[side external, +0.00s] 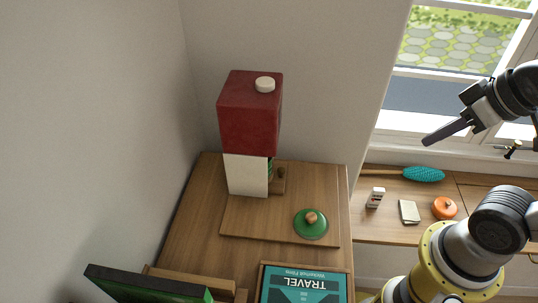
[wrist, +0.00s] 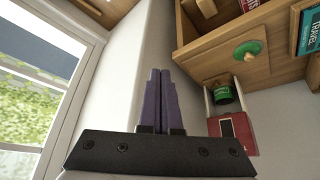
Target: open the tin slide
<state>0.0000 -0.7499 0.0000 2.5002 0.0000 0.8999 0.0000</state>
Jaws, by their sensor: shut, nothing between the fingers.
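A tall box with a dark red upper part (side external: 249,118) and a white lower panel (side external: 246,174) stands on a wooden board (side external: 245,222). A small wooden piece (side external: 280,180) stands there too. I cannot tell which part is the slide. A green disc with a wooden knob (side external: 311,224) is on the board. My gripper (side external: 428,141) is shut and empty, in the air right of the box, well apart from it.
A teal "TRAVEL" case (side external: 302,284) and a dark green-edged case (side external: 140,288) are at the front. A lower surface at right holds a teal brush-like thing (side external: 424,174), an orange pot (side external: 444,208) and small white items. Walls stand left and behind; a window is right.

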